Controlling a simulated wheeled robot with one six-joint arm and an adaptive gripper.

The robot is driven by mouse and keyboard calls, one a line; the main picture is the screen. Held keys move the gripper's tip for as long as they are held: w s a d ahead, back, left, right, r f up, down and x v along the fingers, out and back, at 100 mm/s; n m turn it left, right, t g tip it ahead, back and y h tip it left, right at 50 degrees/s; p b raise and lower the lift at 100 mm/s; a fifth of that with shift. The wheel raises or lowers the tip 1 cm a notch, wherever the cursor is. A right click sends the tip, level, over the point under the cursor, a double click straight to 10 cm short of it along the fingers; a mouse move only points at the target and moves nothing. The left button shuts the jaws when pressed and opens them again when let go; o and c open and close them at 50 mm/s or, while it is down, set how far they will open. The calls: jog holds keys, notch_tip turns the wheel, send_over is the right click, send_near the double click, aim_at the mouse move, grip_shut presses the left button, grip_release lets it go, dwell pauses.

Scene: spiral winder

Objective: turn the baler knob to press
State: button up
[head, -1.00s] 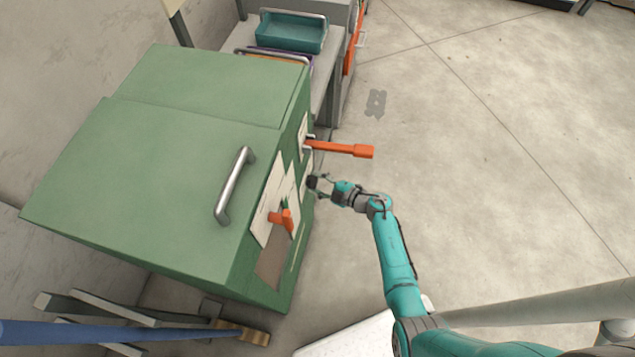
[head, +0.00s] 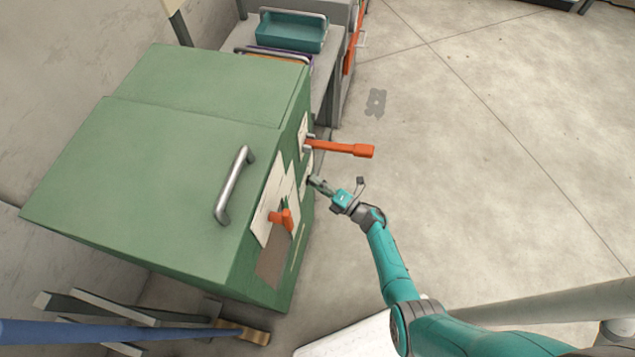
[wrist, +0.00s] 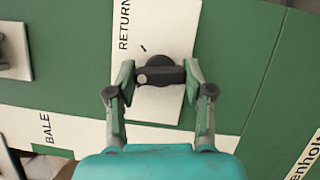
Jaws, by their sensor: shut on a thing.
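The green baler (head: 170,130) stands at the left in the head view, with white label plates on its front face. The dark knob (wrist: 162,76) shows in the wrist view on a white plate (wrist: 152,30) marked RETURN. My gripper (wrist: 160,77) is shut on the knob, one finger at each end of its grip bar. A short dark mark on the plate lies just above the knob. In the head view my gripper (head: 313,181) reaches the baler's front, below the orange lever, and hides the knob. The lettering on the other side of the plate is not visible.
An orange lever (head: 340,148) sticks out just above my gripper. A smaller orange handle (head: 282,217) sits on the front lower left. A white label reading BALE (wrist: 60,127) is beside the knob plate. The floor to the right is clear.

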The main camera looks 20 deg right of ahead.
jog(key=n+y, duration=0.1)
jog(key=n, duration=0.2)
jog(key=n+y, duration=0.1)
jog(key=n, duration=0.2)
jog(key=shift+f+t, duration=0.1)
jog(key=shift+t, duration=0.2)
jog(key=shift+n+y, duration=0.5)
jog(key=shift+n, duration=0.6)
jog(key=o, duration=1.2)
jog(key=shift+c, duration=0.2)
jog(key=r+v, duration=0.3)
jog(key=v, duration=1.3)
jog(key=shift+s+d, duration=0.4)
jog(key=shift+s, duration=0.15)
jog(key=shift+f, duration=0.1)
